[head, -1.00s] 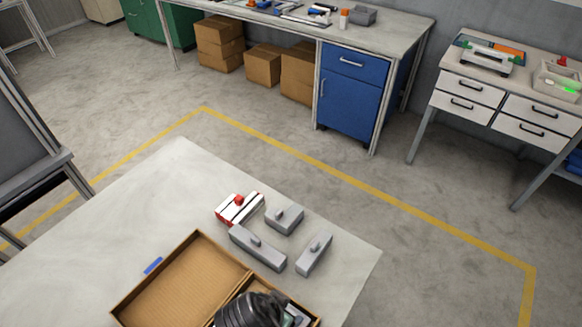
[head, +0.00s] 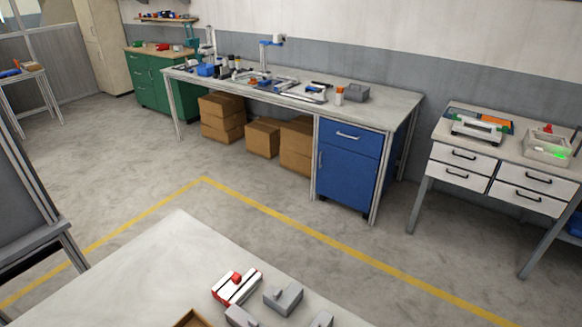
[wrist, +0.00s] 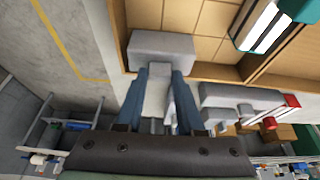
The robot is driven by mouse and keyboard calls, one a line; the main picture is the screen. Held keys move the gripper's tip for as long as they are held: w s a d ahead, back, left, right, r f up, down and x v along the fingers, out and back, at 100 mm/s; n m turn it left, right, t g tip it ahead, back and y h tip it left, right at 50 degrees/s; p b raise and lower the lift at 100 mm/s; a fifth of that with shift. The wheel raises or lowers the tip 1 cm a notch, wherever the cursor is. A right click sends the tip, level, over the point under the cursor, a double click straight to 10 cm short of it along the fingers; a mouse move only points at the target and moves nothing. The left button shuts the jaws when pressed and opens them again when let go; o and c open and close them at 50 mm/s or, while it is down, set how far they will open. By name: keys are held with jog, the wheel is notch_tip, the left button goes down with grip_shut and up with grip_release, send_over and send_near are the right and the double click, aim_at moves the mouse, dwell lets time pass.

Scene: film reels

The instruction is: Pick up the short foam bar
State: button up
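In the wrist view my gripper (wrist: 158,74) has its two blue-grey fingers close on the raised grip of a short grey foam bar (wrist: 145,46). The bar's block lies just beyond the fingertips, in front of a corner of the cardboard box (wrist: 222,72). I cannot tell whether it touches the box. My gripper is not in the head view.
A red and white object (head: 237,287) lies beside the bars on the table (head: 165,265). The box's compartments hold a teal and white item (wrist: 265,25). A workbench with a blue cabinet (head: 348,170) and a white drawer table (head: 490,175) stand beyond open floor.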

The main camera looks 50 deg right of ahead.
grip_shut()
notch_tip(320, 180, up, 10)
jog(key=shift+b, duration=0.3)
dwell(0.3)
